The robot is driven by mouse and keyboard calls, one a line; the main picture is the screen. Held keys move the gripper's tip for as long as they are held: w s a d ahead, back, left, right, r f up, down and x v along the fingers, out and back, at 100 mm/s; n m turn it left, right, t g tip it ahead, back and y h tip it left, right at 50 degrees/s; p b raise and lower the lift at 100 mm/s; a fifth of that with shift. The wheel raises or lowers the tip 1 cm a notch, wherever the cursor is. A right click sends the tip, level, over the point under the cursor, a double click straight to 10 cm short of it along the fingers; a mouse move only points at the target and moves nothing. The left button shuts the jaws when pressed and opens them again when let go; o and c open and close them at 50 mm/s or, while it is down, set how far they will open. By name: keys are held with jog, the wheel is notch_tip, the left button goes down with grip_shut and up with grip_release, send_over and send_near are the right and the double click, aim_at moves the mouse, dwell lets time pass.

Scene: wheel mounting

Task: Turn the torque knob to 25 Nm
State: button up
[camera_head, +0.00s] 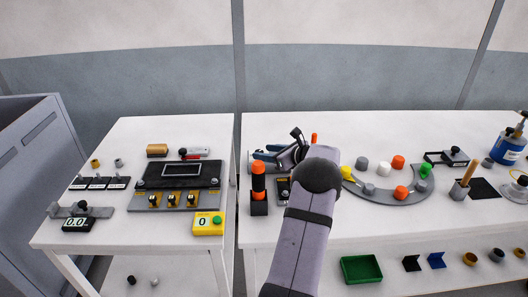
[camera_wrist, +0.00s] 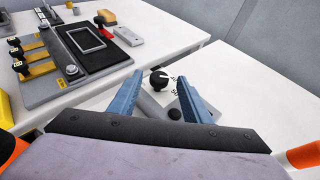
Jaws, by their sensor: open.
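The torque knob (camera_wrist: 158,80) is a round black knob with a small white mark. I cannot tell how high the fingers are above the knob. A second small black round part (camera_wrist: 174,114) sits nearer to me between the fingers. In the head view my gripper (camera_head: 268,158) is beyond my wrist; the knob cannot be made out there.
An orange and black upright tool (camera_head: 258,182) stands left of my arm. A curved grey tray (camera_head: 385,196) with coloured caps lies to the right. A gap separates the two tables.

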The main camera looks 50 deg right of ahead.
jog(key=shift+w+f, duration=0.25)
jog(key=shift+w, duration=0.4)
jog(key=c, duration=1)
jog(key=shift+c, duration=0.2)
jog(key=shift+d+r+n+y+p, duration=0.15)
jog(key=shift+r+n+y+p, duration=0.05)
jog(key=shift+n+y+p, duration=0.35)
jog(key=shift+w+d+n+y, duration=0.1)
jog(key=shift+n+y, duration=0.15)
jog(key=shift+y, duration=0.1)
jog(key=shift+d+n+y, duration=0.15)
jog(key=shift+n+y, duration=0.25)
jog(key=shift+y, duration=0.1)
jog(key=shift+n+y, duration=0.3)
